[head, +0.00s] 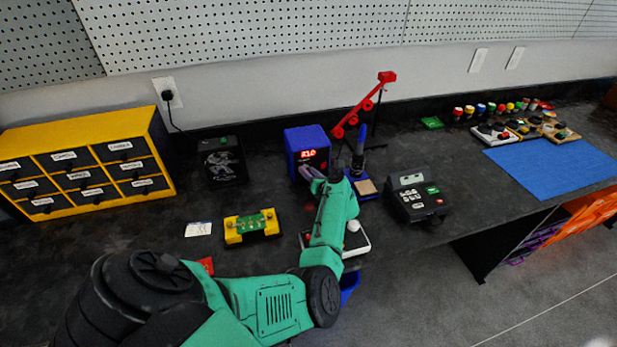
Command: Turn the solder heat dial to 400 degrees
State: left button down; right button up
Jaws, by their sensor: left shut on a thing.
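The solder station (307,146) is a blue box with a dark front at the back of the bench. Its red lit display (308,154) shows digits that are too small to read surely. My left gripper (314,174) reaches the lower front of the station, below the display, and is shut on the heat dial there. The fingers and wrist hide the dial, so its angle does not show. The soldering iron (359,145) stands upright in its holder just right of the station. My right gripper is not in view.
A red jointed arm stand (363,106) rises behind the iron. A black keypad device (417,196) stands right, a yellow holder with a green board (251,226) left. A black box (222,161) and yellow drawer cabinet (88,163) are further left. A blue mat (557,172) lies right.

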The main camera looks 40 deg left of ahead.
pick_arm(q)
jog(key=m+b, duration=0.1)
jog(key=f+m+y+b, duration=0.1)
jog(key=b, duration=0.1)
jog(key=shift+d+m+g, duration=0.1)
jog(key=shift+m+g, duration=0.3)
jog(key=shift+w+m+y+b, duration=0.1)
jog(key=shift+m+y+b, duration=0.3)
jog(key=shift+m+b, duration=0.55)
jog(key=shift+m, duration=0.35)
jog(key=c, duration=0.8)
grip_release()
jog(key=shift+r, duration=0.1)
